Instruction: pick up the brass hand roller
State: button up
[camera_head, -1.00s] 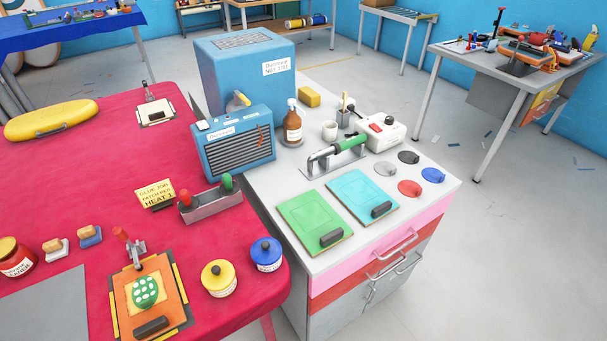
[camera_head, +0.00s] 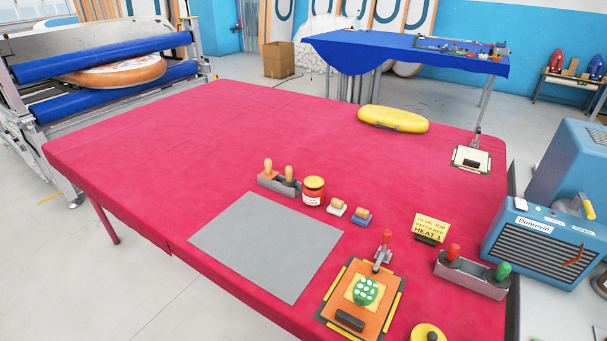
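I cannot single out a brass hand roller for certain. A grey holder (camera_head: 279,184) on the red-covered table (camera_head: 200,140) has two upright handles, one orange-tan and one olive-brown (camera_head: 289,173); their lower ends are hidden inside it. A second grey holder (camera_head: 468,279) at the right has a red handle (camera_head: 453,252) and a green handle (camera_head: 502,271), also with hidden lower ends. My gripper is not in view.
A grey mat (camera_head: 265,245) lies near the front edge. The table's left half is clear.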

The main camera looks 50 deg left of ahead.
aim_at(290, 181)
jog(key=u, duration=1.5)
